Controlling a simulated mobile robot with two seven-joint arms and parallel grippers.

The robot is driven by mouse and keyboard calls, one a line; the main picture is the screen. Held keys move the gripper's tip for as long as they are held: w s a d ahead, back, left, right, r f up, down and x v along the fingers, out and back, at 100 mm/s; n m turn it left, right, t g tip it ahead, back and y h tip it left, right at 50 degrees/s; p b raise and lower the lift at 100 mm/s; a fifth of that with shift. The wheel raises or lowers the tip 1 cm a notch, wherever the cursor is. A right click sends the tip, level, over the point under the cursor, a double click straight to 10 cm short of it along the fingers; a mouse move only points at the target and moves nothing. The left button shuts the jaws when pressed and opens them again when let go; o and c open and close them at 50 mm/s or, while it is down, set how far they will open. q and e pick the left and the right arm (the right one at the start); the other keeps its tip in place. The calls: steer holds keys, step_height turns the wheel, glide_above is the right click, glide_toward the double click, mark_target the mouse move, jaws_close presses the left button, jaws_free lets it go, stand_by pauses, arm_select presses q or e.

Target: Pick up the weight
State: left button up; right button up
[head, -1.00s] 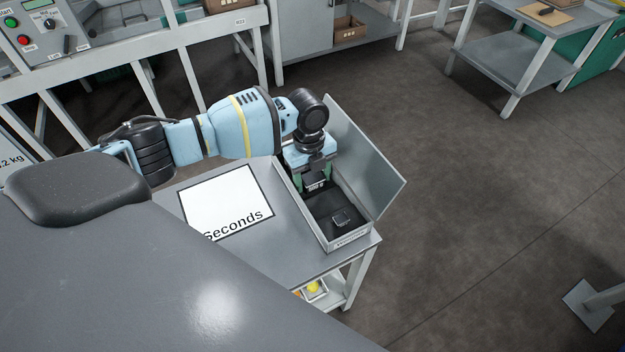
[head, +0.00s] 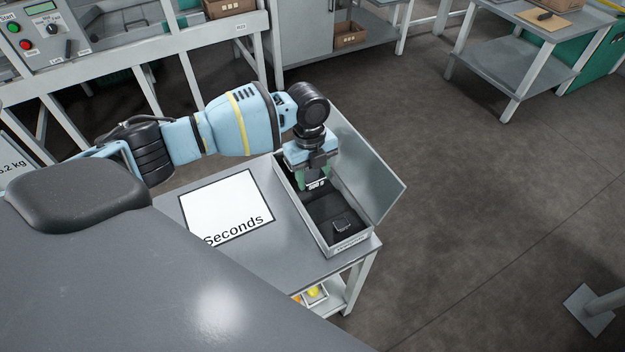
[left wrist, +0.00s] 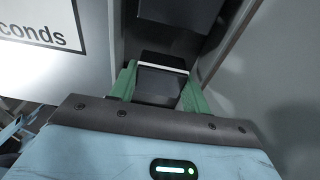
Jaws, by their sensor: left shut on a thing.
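My left gripper (head: 314,183) points down into an open grey case on the small table. Its green fingers are shut on a dark block-shaped weight (head: 316,185) with a white label, too small to read surely. In the left wrist view the weight (left wrist: 160,86) sits between the two green fingers (left wrist: 158,90), with a pale edge along its top. I cannot tell whether it is clear of the case floor. The case (head: 350,243) has a black lining, and its lid (head: 368,175) stands open on the right. My right gripper is not in view.
A second, smaller dark block (head: 342,224) lies in the case's near end. A white "Seconds" sign (head: 225,205) lies left of the case on the table (head: 270,250). A frame with a control panel (head: 45,38) stands behind. The floor at right is mostly clear.

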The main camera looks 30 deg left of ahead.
mark_target(314, 175)
arm_select(q)
step_height(314, 175, up, 7)
steer(key=shift+r, duration=0.2)
steer(key=shift+s+d+r+n, duration=0.1)
steer(key=shift+d+r+n, duration=0.1)
steer(key=shift+r+n, duration=0.3)
steer(key=s+d+r+n+t, duration=0.1)
steer(key=s+r+n, duration=0.3)
steer(key=n, duration=0.7)
steer(key=s+d+r+n+t+y, duration=0.1)
steer(key=s+d+r+n, duration=0.2)
steer(key=n, duration=0.9)
step_height(314, 175, up, 3)
steer(key=shift+s+d, duration=0.35)
steer(key=shift+s, duration=0.55)
steer(key=shift+p, duration=0.35)
